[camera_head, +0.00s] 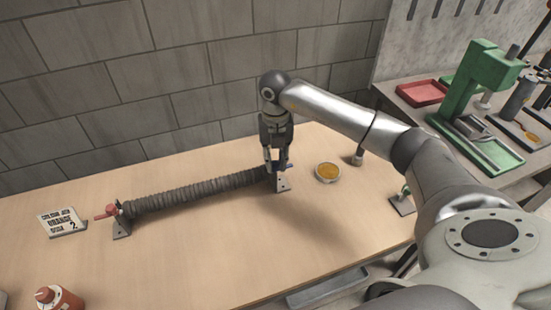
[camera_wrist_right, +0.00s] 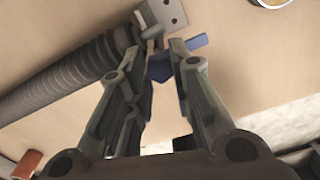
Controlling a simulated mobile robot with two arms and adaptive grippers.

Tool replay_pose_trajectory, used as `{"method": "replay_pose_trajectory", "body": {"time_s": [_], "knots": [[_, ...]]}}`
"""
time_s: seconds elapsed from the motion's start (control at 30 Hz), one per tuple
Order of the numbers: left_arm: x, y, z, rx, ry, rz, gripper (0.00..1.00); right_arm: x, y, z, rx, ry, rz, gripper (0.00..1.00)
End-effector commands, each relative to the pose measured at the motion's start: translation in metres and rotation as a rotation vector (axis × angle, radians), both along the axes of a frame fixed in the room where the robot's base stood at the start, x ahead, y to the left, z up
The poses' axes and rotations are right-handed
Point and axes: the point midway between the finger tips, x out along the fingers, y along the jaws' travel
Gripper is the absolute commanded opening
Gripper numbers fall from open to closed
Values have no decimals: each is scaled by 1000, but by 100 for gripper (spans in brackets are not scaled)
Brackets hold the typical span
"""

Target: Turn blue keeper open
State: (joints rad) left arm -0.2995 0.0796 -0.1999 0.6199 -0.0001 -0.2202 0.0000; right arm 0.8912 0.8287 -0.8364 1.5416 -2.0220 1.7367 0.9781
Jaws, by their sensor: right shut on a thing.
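A ribbed dark grey mesh tube (camera_head: 195,192) lies across the table between two small metal brackets. The blue keeper (camera_wrist_right: 160,68) is at the tube's right end, by the right bracket (camera_head: 281,184). In the right wrist view it sits between my fingertips, with a blue tab (camera_wrist_right: 196,41) sticking out past the right finger. My right gripper (camera_head: 276,166) points down over that end and is shut on the blue keeper; its fingers hide most of the keeper in the head view. A red keeper (camera_head: 108,211) is at the left end by the left bracket (camera_head: 121,228). My left gripper is not in view.
A red bottle (camera_head: 60,300) is at the front left. A round yellow dish (camera_head: 327,172) lies right of my gripper. A green press (camera_head: 478,95) stands on a side bench. The table's front middle is clear.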

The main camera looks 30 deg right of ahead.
Motion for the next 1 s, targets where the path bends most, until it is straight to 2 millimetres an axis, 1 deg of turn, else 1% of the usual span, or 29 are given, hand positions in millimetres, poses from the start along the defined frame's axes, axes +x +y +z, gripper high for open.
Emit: {"method": "replay_pose_trajectory", "body": {"time_s": [0.2,0.6,0.63,0.8,1.0], "knots": [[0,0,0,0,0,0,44,-1,0,-1,0,4,-38,0],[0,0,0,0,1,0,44,-1,0,-1,0,4,-43,0],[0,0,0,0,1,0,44,-1,0,-1,0,4,-43,22],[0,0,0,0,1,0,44,-1,0,-1,0,2,-43,44],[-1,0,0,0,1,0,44,0,0,0,0,1,-42,44]]}}
